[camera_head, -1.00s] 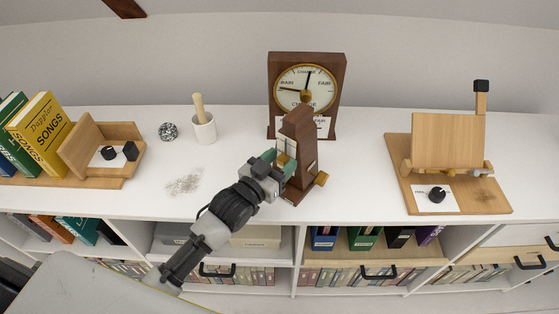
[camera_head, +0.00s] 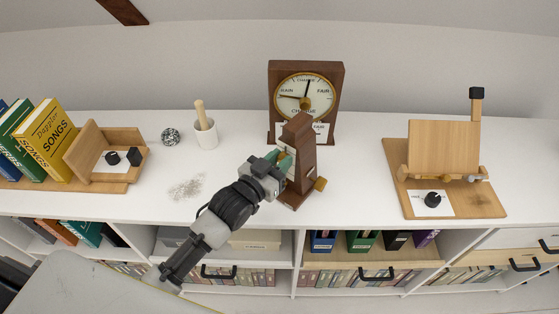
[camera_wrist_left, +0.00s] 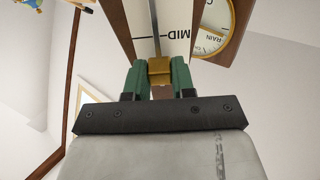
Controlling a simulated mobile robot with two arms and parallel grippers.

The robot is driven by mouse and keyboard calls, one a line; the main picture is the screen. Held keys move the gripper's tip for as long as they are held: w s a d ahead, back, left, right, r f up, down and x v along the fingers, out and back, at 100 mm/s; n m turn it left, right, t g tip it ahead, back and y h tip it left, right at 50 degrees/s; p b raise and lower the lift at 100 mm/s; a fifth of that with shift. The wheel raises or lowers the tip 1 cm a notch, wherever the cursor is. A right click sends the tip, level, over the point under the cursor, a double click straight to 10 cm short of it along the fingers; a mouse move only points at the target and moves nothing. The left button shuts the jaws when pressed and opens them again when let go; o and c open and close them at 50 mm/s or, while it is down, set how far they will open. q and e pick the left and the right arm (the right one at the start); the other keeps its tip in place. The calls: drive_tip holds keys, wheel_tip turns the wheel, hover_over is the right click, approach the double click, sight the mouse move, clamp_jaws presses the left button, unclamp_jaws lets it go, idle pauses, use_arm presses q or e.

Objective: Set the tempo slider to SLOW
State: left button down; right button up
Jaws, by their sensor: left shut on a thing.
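A dark wooden metronome (camera_head: 302,150) stands on the white cabinet top, in front of a barometer, with a brass knob (camera_head: 320,184) on its right side. My left gripper (camera_head: 281,160) reaches its front face. In the left wrist view the green fingertips (camera_wrist_left: 161,78) are shut on a brass slider (camera_wrist_left: 160,68) that sits on a thin metal rod (camera_wrist_left: 156,25). A pale scale plate (camera_wrist_left: 175,28) behind the rod reads MID, upside down, just beyond the slider. No SLOW mark is readable. My right gripper is not in view.
A barometer (camera_head: 306,92) stands close behind the metronome. A mortar with pestle (camera_head: 206,134), a speckled ball (camera_head: 170,137) and a bookend with books (camera_head: 46,138) are at left. A wooden stand (camera_head: 443,148) is at right. The cabinet top between metronome and stand is clear.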

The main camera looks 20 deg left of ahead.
use_arm(q)
drive_tip(key=shift+r+p, duration=0.3)
drive_tip(key=shift+r, duration=0.6)
drive_tip(key=shift+f, duration=0.1)
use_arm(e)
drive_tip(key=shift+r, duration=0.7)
use_arm(q)
drive_tip(key=c, duration=0.9)
unclamp_jaws()
drive_tip(key=b+v, duration=0.2)
drive_tip(key=v, duration=0.8)
drive_tip(key=shift+s+a, duration=0.15)
drive_tip(key=shift+s, duration=0.25)
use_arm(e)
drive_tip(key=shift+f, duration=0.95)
